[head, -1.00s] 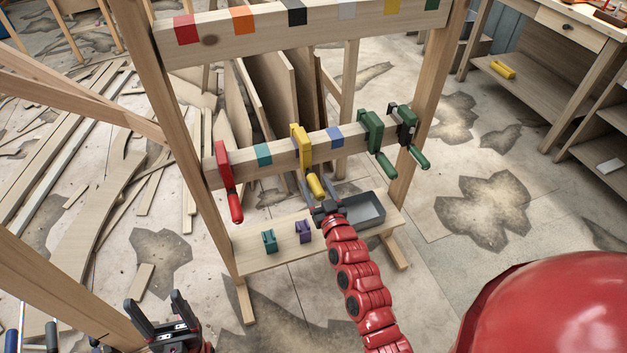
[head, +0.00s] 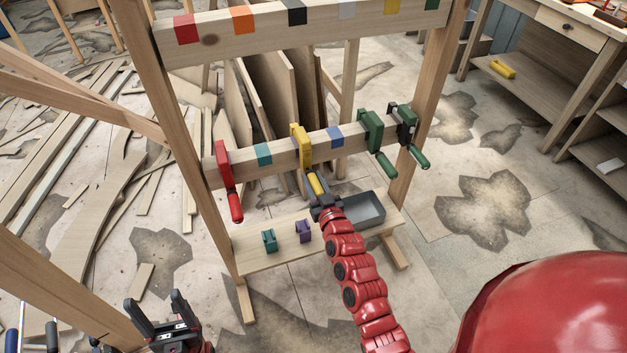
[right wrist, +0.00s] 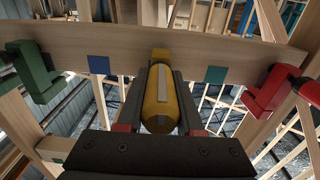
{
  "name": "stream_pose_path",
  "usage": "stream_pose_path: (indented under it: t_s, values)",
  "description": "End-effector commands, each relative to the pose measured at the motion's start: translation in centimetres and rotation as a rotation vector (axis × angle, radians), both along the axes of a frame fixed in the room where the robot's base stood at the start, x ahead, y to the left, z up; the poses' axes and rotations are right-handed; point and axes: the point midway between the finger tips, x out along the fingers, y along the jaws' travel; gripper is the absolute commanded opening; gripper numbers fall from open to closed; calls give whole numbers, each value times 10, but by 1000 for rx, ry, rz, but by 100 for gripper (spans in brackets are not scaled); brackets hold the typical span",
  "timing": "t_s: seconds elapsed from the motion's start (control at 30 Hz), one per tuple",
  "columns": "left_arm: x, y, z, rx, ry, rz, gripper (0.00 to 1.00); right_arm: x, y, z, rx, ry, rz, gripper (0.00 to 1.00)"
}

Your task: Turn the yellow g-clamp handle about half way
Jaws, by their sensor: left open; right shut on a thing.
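The yellow g-clamp (head: 301,146) sits on the middle rail of the wooden rack, between a teal and a blue patch. Its yellow handle (head: 317,184) points down and toward me. My right gripper (head: 316,187) is around the handle from below and shut on it. In the right wrist view the yellow handle (right wrist: 160,100) lies lengthwise between the two dark fingers, with a pale stripe along its side. The clamp's screw is mostly hidden there. My left gripper (head: 162,308) is open and empty at the lower left, away from the rack.
A red clamp (head: 224,165) hangs left on the rail (head: 275,158); a green clamp (head: 371,132) and a black clamp with green handle (head: 403,122) hang right. Below, a shelf (head: 262,257) holds teal and purple small clamps and a grey tray (head: 371,212).

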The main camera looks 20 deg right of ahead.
Motion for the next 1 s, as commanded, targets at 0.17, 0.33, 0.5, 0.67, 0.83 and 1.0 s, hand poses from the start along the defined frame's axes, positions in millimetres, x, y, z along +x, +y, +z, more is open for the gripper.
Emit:
stream_pose_path:
  t_s: [0.17, 0.33, 0.5, 0.67, 0.83, 1.0]
  values:
    - [0, 0, -1, 0, 0, 0, 70, 0, 0, 0, 8, -1, 0, 0]
    - [0, 0, -6, 0, 0, 0, 70, 0, -1, -1, 54, -1, -2, 0]
    - [0, 0, -14, 0, 0, 0, 70, 0, -1, -1, 153, 0, -2, 0]
    - [0, 0, -24, 0, 0, 0, 70, 0, -2, -1, 289, 4, -2, 0]
    - [0, 0, -34, 0, 0, 0, 70, 0, -3, -3, 452, 12, -2, 0]
    - [0, 0, -43, 0, 0, 0, 70, 0, -4, -1, 614, 14, -4, 0]
